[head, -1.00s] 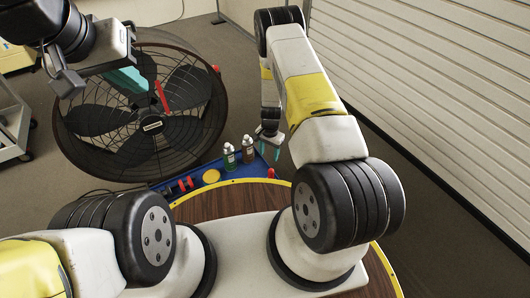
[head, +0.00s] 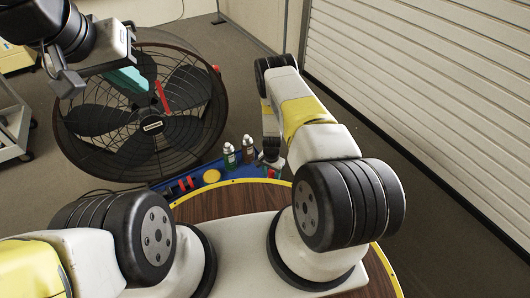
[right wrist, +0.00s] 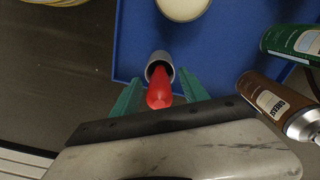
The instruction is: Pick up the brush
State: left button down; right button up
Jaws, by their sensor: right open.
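A rounded red handle, which looks like the brush (right wrist: 159,92), stands in a grey cup (right wrist: 160,62) in the right wrist view. Its bristles are hidden. My right gripper (right wrist: 160,88) is open, its two teal fingers on either side of the red handle, without visible grip on it. In the head view my right gripper (head: 272,166) is low at the right end of the blue tray (head: 228,175), mostly covering the handle. My left gripper (head: 125,80) is high at the upper left, in front of the fan, with one teal finger showing; its opening cannot be made out.
A brown can (right wrist: 278,108) and a green can (right wrist: 292,42) stand close beside the right gripper. A yellow disc (head: 211,175) and red items (head: 184,184) lie on the tray. A large black fan (head: 150,125) stands behind. A slatted wall (head: 430,80) is at right.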

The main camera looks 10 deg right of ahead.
grip_shut()
jog(key=shift+r, duration=0.1)
notch_tip(320, 180, up, 10)
jog(key=shift+f, duration=0.1)
dwell(0.4)
